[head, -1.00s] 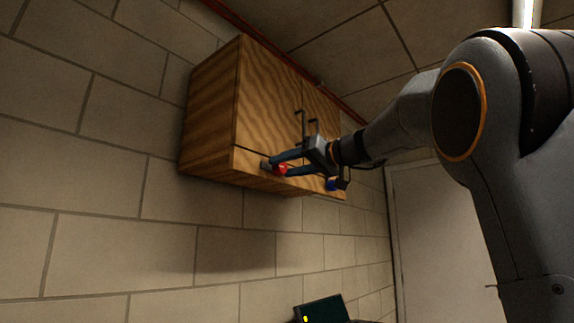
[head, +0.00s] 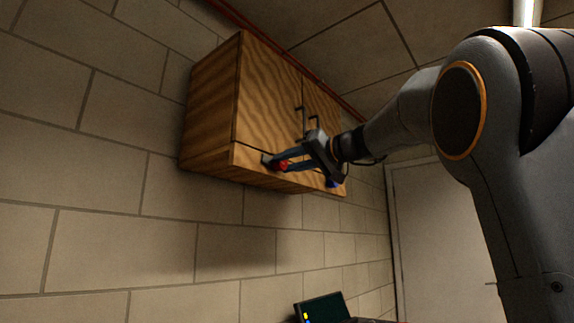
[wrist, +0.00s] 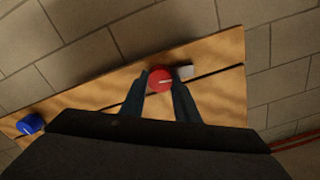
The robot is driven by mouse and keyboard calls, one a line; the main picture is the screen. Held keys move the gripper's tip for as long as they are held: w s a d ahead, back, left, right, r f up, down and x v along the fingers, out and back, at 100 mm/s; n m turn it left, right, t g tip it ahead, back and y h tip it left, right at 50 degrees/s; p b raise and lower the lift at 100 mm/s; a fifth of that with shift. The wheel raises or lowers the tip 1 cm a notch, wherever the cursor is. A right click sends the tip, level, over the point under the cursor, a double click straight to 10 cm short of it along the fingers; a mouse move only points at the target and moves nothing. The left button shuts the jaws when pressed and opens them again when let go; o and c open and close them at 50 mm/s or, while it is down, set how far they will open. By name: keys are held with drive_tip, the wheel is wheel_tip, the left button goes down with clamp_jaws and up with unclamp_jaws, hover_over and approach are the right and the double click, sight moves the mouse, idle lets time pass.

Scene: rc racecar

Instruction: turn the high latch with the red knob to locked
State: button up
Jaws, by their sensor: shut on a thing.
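The wooden wall cabinet (head: 268,95) hangs high on the block wall. The red knob (head: 281,166) is on the strip below its doors, toward the left end. My gripper (head: 275,162) is shut on the red knob, with one finger on each side of it. The wrist view shows the round red knob (wrist: 160,79) between the two fingertips, with a pale line across its face. A light grey block (wrist: 186,71) sits just right of the knob, beside the dark seam. The fingers hide part of the latch, so its exact turn is hard to tell.
A blue knob (wrist: 30,123) sits farther along the same strip; in the head view it is partly hidden behind my gripper. Dark door handles (head: 312,123) stick out close to my gripper. A dark screen (head: 322,309) is low down, and a pale door (head: 437,235) is at right.

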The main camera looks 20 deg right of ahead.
drive_tip(key=m, duration=0.8)
drive_tip(key=m+p, duration=0.1)
drive_tip(key=m, duration=0.2)
drive_tip(key=shift+m+p, duration=0.4)
drive_tip(key=shift+f+m+p, duration=0.1)
drive_tip(key=shift+m+p, duration=0.8)
drive_tip(key=shift+m, duration=1)
drive_tip(key=o, duration=1)
drive_tip(key=shift+o, duration=0.2)
